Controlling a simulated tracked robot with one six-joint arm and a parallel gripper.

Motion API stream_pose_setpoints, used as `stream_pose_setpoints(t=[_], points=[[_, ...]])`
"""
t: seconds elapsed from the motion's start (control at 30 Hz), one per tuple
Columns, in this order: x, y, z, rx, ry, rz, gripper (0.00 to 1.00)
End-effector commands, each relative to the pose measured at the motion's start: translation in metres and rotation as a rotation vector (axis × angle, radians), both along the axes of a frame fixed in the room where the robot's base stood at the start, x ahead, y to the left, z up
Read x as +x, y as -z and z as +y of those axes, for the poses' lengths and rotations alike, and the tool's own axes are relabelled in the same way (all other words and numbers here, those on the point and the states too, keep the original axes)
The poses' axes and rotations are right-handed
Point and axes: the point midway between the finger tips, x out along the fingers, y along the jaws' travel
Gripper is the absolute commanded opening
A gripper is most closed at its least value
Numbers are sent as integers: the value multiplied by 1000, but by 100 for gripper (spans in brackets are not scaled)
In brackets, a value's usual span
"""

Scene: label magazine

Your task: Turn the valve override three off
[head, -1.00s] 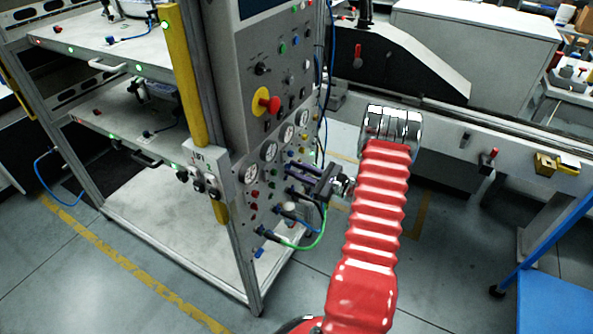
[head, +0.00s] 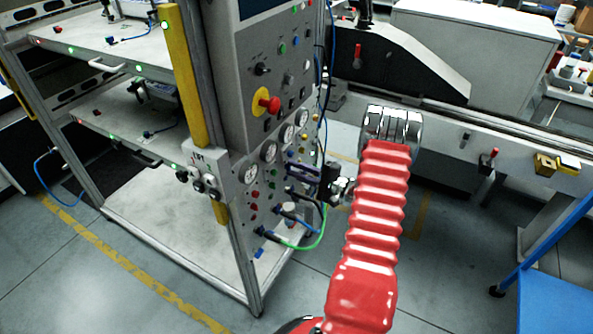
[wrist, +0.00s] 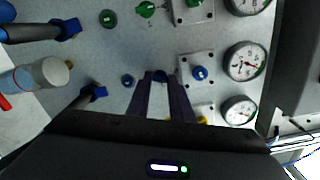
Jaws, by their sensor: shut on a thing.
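The valve panel (head: 300,112) is the light grey front of the rack, with gauges and small coloured knobs. My gripper (head: 292,168) reaches its lower part from the right. In the wrist view my gripper's two dark fingers (wrist: 160,78) are close together, shut on a small dark blue knob whose edge shows between the tips. Another blue knob (wrist: 200,72) on a square plate is just right of the fingers, apart from them. A small dark blue knob (wrist: 128,80) is on their left. I cannot read any label telling which is override three.
Gauges (wrist: 246,62) line the right side. Green knobs (wrist: 146,9) are above. Blue hose fittings (wrist: 68,29) and a pale cylinder (wrist: 42,74) stick out at left. A red stop button on yellow (head: 266,101) is higher on the panel. Open floor lies below.

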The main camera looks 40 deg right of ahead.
Motion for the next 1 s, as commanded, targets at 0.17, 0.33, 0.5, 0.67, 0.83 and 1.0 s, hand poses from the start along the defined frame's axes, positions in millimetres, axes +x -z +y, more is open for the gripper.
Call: stream_pose_setpoints(t=[0.17,0.33,0.5,0.67,0.83,1.0], points=[[-1,2,2,-138,-4,-46,0],[-1,3,2,-239,-4,-81,0],[-1,3,3,-301,-5,-103,0],[-1,4,3,-327,-5,-111,0],[-2,4,4,-331,-6,-112,0],[-2,5,4,-329,-7,-111,0]])
